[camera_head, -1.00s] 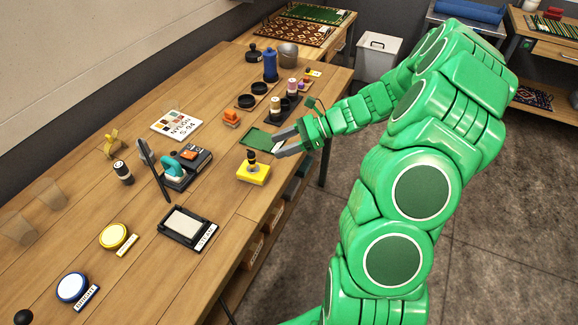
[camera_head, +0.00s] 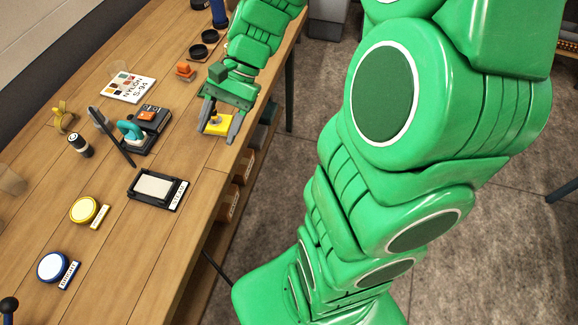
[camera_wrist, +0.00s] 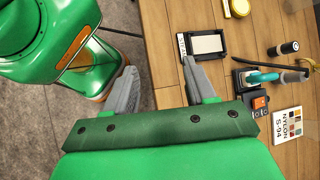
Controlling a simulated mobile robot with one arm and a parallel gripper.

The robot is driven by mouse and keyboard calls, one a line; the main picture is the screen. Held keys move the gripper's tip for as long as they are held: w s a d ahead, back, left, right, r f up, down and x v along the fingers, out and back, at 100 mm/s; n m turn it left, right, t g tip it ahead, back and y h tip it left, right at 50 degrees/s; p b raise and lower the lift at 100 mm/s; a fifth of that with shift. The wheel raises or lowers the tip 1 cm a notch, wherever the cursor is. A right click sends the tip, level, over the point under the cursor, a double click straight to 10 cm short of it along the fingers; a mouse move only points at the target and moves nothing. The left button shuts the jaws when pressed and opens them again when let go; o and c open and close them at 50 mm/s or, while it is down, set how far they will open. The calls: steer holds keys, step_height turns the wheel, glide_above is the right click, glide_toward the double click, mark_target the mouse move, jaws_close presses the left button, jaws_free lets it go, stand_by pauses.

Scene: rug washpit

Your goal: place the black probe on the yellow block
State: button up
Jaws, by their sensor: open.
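A steam pad (camera_head: 155,187), a device with a teal handle (camera_head: 140,132), a black cylinder with a white band (camera_head: 80,145) and a nylon card (camera_head: 126,82) lie to the left. An orange item (camera_head: 185,70) is behind.

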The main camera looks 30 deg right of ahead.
steer(key=s+d+r+n+h, duration=0.1)
steer(key=s+d+n+h, duration=0.2)
steer(key=s, duration=0.6)
steer(key=s+d+r+n+t+h, duration=0.1)
steer(key=s+d+r+n+h, duration=0.1)
steer(key=s, duration=0.7)
steer(key=d+n+h, duration=0.1)
steer(key=n+h, duration=0.1)
steer(key=n, duration=0.1)
steer(key=shift+r+h, duration=0.3)
